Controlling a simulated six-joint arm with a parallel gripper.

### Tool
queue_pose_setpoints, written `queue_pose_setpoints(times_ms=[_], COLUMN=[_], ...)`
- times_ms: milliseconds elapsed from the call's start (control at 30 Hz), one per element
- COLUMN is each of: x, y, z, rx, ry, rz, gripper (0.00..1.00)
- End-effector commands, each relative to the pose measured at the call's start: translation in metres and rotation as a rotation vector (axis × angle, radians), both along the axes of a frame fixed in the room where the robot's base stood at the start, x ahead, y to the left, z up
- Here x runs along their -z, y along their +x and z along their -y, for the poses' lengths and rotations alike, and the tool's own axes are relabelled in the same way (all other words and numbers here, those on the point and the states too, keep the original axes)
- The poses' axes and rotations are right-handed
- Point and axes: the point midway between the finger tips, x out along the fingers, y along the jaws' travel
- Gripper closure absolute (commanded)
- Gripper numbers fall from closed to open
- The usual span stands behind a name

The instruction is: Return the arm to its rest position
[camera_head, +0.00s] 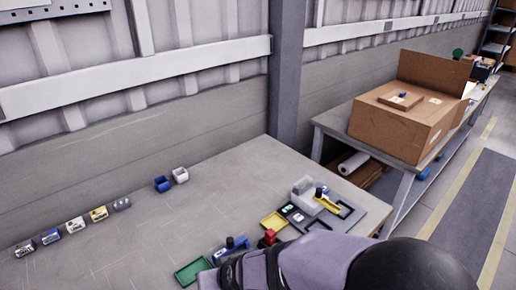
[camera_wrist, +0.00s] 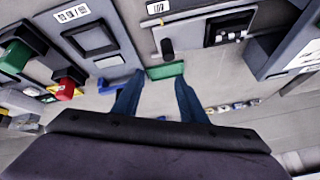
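My gripper (camera_wrist: 158,98) shows in the wrist view with its two dark blue fingers apart and nothing between them. Beyond the fingertips are a green tray (camera_wrist: 165,70) and a blue part (camera_wrist: 112,85), with grey station units behind. In the head view my arm reaches in from the bottom edge, low over the front of the table (camera_head: 150,215). Its end is near the green tray (camera_head: 193,272), and the fingers cannot be made out there.
A red knob (camera_head: 269,238), a yellow tray (camera_head: 274,221) and a grey fixture (camera_head: 304,192) stand close to my arm. Several small bins line the table's left and back. A cardboard box (camera_head: 400,125) sits on a second bench. The table's middle is clear.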

Motion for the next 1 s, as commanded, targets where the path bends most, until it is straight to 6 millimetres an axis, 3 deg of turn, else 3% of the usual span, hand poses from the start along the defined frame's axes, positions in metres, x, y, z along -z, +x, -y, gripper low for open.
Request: queue_pose_setpoints(times_ms=[33, 133, 300, 400, 500, 700, 1000], x=[0.000, 0.004, 0.008, 0.008, 0.007, 0.006, 0.005], y=[0.005, 0.002, -0.025, -0.046, -0.066, -0.089, -0.091], z=[0.032, 0.090, 0.182, 0.225, 0.255, 0.283, 0.285], rx=[0.041, 0.103, 0.222, 0.286, 0.337, 0.388, 0.392], ry=[-0.023, -0.082, -0.182, -0.232, -0.270, -0.310, -0.313], rz=[-0.037, -0.123, -0.276, -0.356, -0.419, -0.485, -0.492], gripper=[0.62, 0.62, 0.62, 0.62, 0.62, 0.62, 0.62])
